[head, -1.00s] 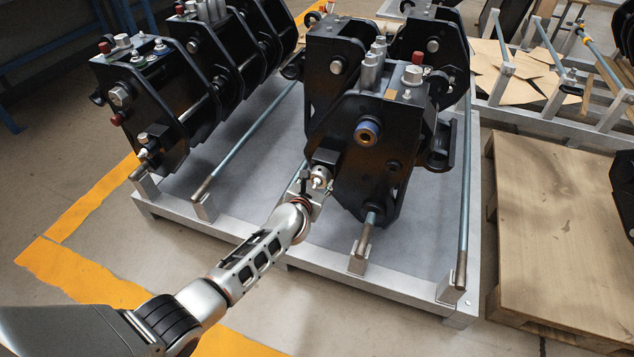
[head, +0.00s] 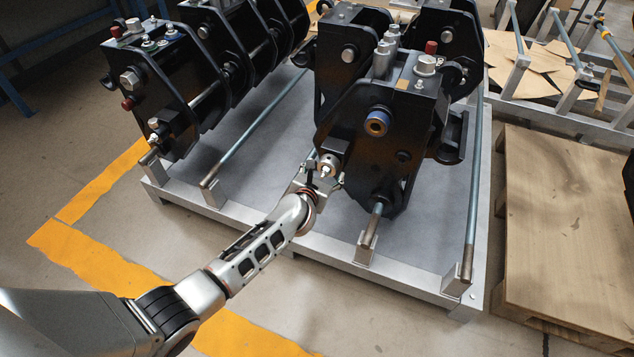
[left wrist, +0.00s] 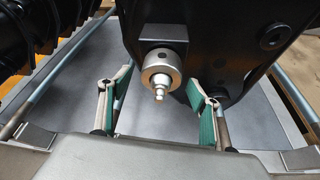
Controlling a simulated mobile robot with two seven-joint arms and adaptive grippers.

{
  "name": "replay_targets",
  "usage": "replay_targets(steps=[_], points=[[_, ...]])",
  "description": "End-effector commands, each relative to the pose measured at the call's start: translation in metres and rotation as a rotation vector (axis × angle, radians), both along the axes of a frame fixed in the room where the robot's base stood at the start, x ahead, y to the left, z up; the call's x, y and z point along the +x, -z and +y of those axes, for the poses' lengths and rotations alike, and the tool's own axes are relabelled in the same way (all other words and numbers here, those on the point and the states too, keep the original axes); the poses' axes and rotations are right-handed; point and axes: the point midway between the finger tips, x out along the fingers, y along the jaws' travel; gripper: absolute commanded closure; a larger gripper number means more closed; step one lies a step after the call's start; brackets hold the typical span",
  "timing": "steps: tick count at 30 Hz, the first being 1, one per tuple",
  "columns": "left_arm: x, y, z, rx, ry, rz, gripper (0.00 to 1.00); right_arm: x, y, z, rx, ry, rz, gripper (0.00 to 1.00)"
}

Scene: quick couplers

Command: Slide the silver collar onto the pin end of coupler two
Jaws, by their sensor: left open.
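The silver collar (left wrist: 161,73) is a thick metal ring with a dark hole in its side. It sits around the pin, against a black block on the front of the black coupler (head: 390,115) at the right of the rack. The stepped pin end (left wrist: 159,92) sticks out through it towards me. In the head view the collar (head: 327,163) is small and just beyond my left gripper (head: 325,182). In the left wrist view my left gripper (left wrist: 158,94) is open and empty, its green-padded fingers apart on either side of the collar. My right gripper is out of view.
A second row of black couplers (head: 150,85) stands at the left of the grey rack (head: 210,211). Bluish rods (head: 245,130) rest in upright brackets along the rack. A wooden pallet (head: 565,220) lies at the right. Open floor lies in front.

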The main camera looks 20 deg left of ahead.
Motion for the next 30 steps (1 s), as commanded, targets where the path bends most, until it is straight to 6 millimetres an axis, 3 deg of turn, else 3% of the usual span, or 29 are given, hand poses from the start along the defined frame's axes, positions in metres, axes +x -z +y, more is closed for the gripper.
replay_targets(steps=[18, 30], points=[[-0.080, -0.033, -0.005, -0.001, 0.004, 0.001, 0.37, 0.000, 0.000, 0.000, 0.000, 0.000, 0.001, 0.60], [-0.093, -0.038, -0.006, -0.001, 0.003, 0.001, 0.37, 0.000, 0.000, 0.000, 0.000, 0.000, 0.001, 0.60]])
